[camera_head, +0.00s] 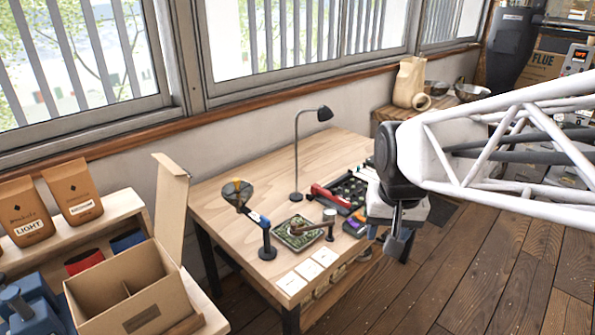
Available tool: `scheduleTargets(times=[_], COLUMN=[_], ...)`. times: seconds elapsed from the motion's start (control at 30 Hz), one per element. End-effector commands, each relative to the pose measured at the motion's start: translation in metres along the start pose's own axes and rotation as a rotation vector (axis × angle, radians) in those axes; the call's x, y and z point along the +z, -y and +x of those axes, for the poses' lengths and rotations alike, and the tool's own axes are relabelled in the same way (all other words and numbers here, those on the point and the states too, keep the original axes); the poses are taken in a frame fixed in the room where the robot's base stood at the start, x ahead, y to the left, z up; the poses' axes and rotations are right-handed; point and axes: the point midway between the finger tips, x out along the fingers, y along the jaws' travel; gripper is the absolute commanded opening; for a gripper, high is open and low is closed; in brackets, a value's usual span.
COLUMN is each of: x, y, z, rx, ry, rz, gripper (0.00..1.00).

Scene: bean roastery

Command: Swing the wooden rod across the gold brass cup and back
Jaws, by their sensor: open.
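A square dark tray (277,234) of green beans sits on the wooden table. A small round brownish shape (295,230) in its middle looks like the brass cup, but it is too small to be sure. A thin brown bar (314,227), apparently the wooden rod, runs from it to a short post with a pale round top (329,214) at the tray's right. I cannot tell whether rod and cup touch. My gripper (398,246) is open, pointing down beyond the table's right edge, well right of the tray and apart from it. Its fingers are partly hidden.
A desk lamp (297,160) stands behind. A red-handled tool (330,195), a dark compartment tray (350,186) and a small coloured device (356,224) lie to the right. White cards (308,270) line the front.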

Motion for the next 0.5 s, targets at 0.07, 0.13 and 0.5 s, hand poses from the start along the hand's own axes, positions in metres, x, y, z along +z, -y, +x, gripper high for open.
scheduleTargets(times=[0.07,0.13,0.5], x=[-0.017,-0.031,-0.102], y=[0.007,0.013,0.049], z=[0.006,0.01,0.043], rx=[0.0,0.0,0.002], ry=[0.01,0.018,0.054], rz=[0.011,0.022,0.084], gripper=[0.49,0.49,0.49])
